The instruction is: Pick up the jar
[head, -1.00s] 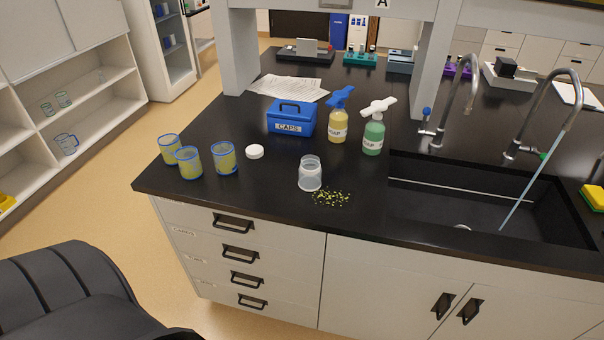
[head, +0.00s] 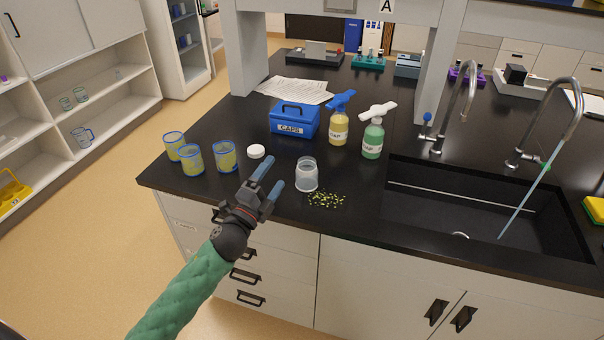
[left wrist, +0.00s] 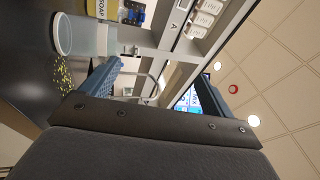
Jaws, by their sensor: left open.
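The jar (head: 306,175) is clear and whitish, stands upright and open-topped near the counter's front edge, and shows sideways in the left wrist view (left wrist: 88,36). A round white cap (head: 256,151) lies on the counter to its left. My left gripper (head: 272,173) is open and empty, its blue fingers pointing over the counter's front edge, left of the jar and apart from it. In the left wrist view the open fingers (left wrist: 158,72) show with the jar beyond the left one. My right gripper is not in view.
Several blue-rimmed cups (head: 192,160) stand at the left. A blue CAPS box (head: 294,121), a yellow bottle (head: 339,127) and a green bottle (head: 373,139) stand behind. A black sink (head: 470,205) is at the right.

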